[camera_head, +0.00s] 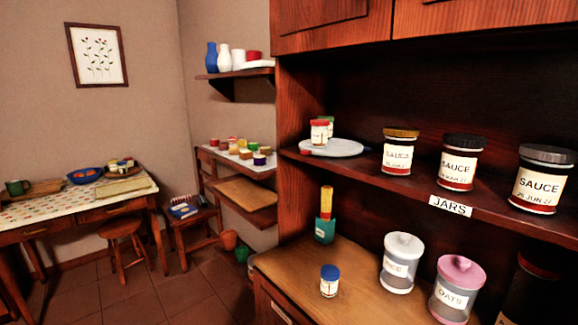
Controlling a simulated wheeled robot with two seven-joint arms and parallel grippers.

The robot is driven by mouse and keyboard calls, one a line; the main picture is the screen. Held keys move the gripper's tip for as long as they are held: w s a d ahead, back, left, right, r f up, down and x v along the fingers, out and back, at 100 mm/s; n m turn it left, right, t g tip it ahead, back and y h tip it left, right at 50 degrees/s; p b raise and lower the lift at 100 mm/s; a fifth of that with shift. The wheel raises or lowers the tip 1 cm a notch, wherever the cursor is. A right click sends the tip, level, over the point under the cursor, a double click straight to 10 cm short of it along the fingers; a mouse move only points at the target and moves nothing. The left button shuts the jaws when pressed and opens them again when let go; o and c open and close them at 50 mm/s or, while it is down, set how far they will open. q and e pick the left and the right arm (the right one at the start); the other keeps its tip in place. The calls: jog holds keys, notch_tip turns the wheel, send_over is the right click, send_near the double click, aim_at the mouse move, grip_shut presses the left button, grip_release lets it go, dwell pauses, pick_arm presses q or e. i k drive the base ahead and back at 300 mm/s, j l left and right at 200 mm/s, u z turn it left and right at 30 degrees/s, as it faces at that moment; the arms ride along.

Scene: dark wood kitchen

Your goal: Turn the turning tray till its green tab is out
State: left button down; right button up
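The turning tray (345,148) is a pale grey round disc on the upper cupboard shelf, near its left end. A small jar with a red lid (319,132) stands on its left part. Another small jar with a green lid (328,121) stands close behind that one and is partly hidden by it. A small red patch, perhaps a tab, shows at the tray's left front edge (305,152). I see no green tab on the visible rim; the far side is hidden. Neither of my grippers is in view.
Several sauce jars (457,163) stand right of the tray on the same shelf, above a JARS label (450,205). Below, the wooden counter (300,265) holds a blue-lidded jar (330,281) and canisters (401,262). Open floor (150,290) lies to the left.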

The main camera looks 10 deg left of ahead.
aim_at(338, 147)
jog(key=i+j, duration=0.4)
jog(key=i+j+z, duration=0.15)
jog(key=i+j, duration=0.25)
jog(key=j, duration=0.15)
